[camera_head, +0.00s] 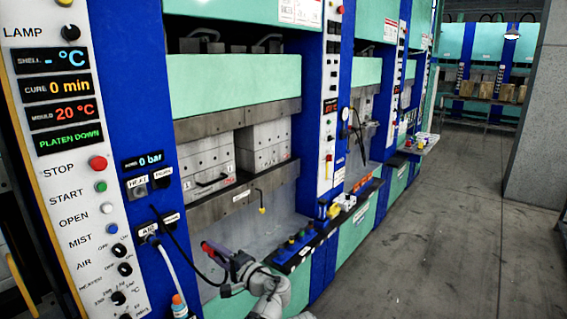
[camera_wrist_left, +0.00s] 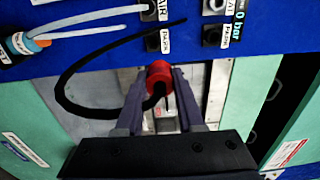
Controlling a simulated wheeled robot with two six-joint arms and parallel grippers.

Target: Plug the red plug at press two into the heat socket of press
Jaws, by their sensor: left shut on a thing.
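My left gripper (camera_head: 216,255) is in front of the nearest press, low and right of its blue column. It is shut on the red plug (camera_head: 207,247), which also shows in the left wrist view (camera_wrist_left: 158,70) between the two fingers (camera_wrist_left: 159,86). A black cable (camera_wrist_left: 66,82) loops from the plug up to the blue panel. The heat socket (camera_head: 141,191), under a HEAT label, is on the blue column, up and left of the plug. The plug is apart from the panel. My right gripper is not in view.
A light hose (camera_head: 165,262) hangs from the AIR fitting below the heat socket. Another socket (camera_head: 160,183) sits right of it. The control panel (camera_head: 75,170) is at the left. A blue tray (camera_head: 294,247) lies on the press ledge. The floor (camera_head: 430,245) at right is clear.

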